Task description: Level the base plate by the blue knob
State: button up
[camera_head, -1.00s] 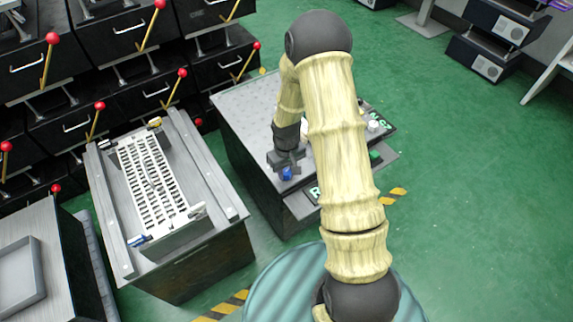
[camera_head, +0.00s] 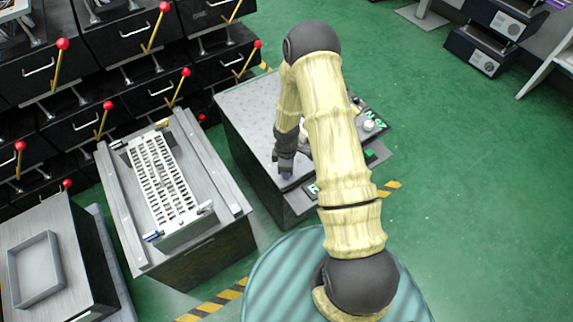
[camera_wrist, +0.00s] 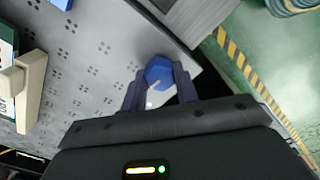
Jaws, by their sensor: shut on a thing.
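The blue knob (camera_wrist: 158,72) sits near a corner of the grey dotted base plate (camera_wrist: 85,70) in the wrist view. My gripper (camera_wrist: 160,88) has a dark finger on each side of the knob and is shut on it. In the head view my gripper (camera_head: 287,165) points down at the near edge of the plate (camera_head: 245,105), and its fingers mostly cover the knob. My arm hides part of the plate. I cannot tell the plate's tilt.
Another blue part (camera_wrist: 62,3) shows at the wrist view's top edge, and a beige part (camera_wrist: 30,90) at its left. A white slotted rack (camera_head: 160,180) stands on the bench to the left. Green floor (camera_head: 470,200) is clear on the right.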

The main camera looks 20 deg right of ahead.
jog(key=shift+d+n+p, duration=0.1)
jog(key=shift+n+p, duration=0.75)
jog(key=shift+n, duration=0.75)
jog(key=o, duration=1)
jog(key=shift+r, duration=0.1)
notch_tip(320, 180, up, 17)
jog(key=p, duration=0.4)
jog(key=shift+r, duration=0.15)
